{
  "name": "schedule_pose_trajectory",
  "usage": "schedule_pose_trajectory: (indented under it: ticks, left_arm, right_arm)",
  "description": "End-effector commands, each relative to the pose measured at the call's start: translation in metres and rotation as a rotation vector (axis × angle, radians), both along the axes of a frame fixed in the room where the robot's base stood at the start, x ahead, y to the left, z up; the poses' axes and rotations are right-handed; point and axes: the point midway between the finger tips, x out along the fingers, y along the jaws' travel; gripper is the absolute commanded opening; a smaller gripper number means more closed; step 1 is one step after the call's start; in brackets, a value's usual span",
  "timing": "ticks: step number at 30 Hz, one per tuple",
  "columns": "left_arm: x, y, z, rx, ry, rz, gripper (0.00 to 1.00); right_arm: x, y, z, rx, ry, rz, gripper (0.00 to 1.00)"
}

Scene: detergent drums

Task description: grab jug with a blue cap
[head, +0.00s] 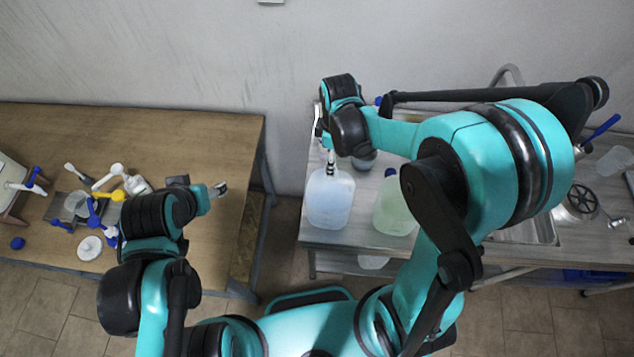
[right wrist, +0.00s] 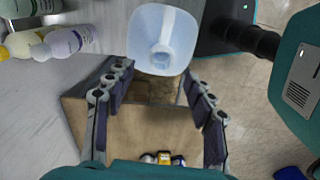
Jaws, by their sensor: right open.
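A pale blue translucent jug (head: 330,198) stands at the left end of the metal counter; its top is partly hidden by my right gripper. A pale green jug (head: 396,208) with a blue cap (head: 390,172) stands to its right. My right gripper (head: 328,145) is at the pale blue jug's top edge. In the right wrist view my right gripper (right wrist: 158,88) is open, and a pale jug (right wrist: 162,38) shows just beyond and between its fingertips, with nothing gripped. My left gripper (head: 218,190) hangs over the wooden table's right part; its opening is unclear.
The wooden table (head: 200,135) at left holds several small blue, white and yellow items. A sink (head: 530,232) is at right. A gap separates table and counter (head: 345,240).

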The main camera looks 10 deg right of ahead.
Motion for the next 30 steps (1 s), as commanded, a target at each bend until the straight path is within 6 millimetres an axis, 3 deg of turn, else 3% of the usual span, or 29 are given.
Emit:
schedule_pose_trajectory:
  ticks: [18,26,27,30]
  left_arm:
    - [0.0,0.0,0.003,0.0,0.0,0.0,0.59]
    - [0.0,0.0,0.003,0.0,0.0,0.0,0.59]
    - [0.0,0.0,0.003,0.0,0.0,0.0,0.59]
    - [0.0,0.0,0.003,0.0,0.0,0.0,0.59]
  right_arm:
    - [0.001,0.001,-0.074,0.0,0.002,0.004,0.55]
    - [0.001,0.001,-0.078,0.0,0.002,0.004,0.55]
    - [0.001,0.001,-0.078,0.0,0.002,0.004,0.52]
    - [0.001,0.001,-0.078,0.0,0.002,0.004,0.25]
